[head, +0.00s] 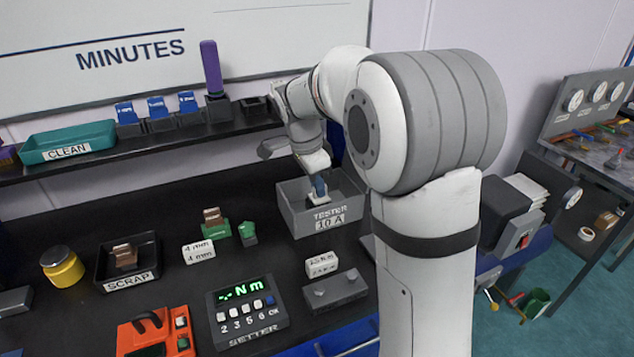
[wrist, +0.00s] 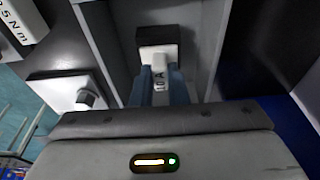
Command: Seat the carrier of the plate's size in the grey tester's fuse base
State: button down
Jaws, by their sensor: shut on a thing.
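The grey tester (head: 291,213) is an open-topped box on the black bench, with a plate reading 10 A (head: 331,223) on its front. My gripper (head: 318,188) reaches down into the box and is shut on a white carrier (head: 318,199). In the wrist view my gripper (wrist: 161,95) has its blue-grey fingers on both sides of the white carrier (wrist: 158,55), whose visible marking ends in "0 A". A dark fuse base (wrist: 171,34) shows right at the carrier's far end, between the grey walls. I cannot tell whether the carrier is fully seated in it.
Blue labelled pieces (head: 157,106) and a green CLEAN tray (head: 67,143) stand on the shelf behind. A SCRAP tray (head: 128,284), a setter (head: 247,312), an orange case (head: 158,331) and a small grey block (head: 335,290) lie on the bench. The tester's walls closely flank my gripper.

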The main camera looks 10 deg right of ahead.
jog(key=shift+f+b, duration=0.35)
jog(key=shift+f, duration=0.2)
jog(key=c, duration=1.3)
grip_release()
jog(key=shift+r, duration=0.1)
jog(key=shift+c, duration=0.2)
jog(key=shift+d+p+v, duration=0.25)
jog(key=shift+p+v, duration=0.65)
jog(key=shift+v, duration=0.35)
jog(key=shift+d+p+v, duration=0.25)
jog(key=shift+p+v, duration=0.65)
jog(key=shift+v, duration=0.35)
jog(key=shift+w, duration=0.1)
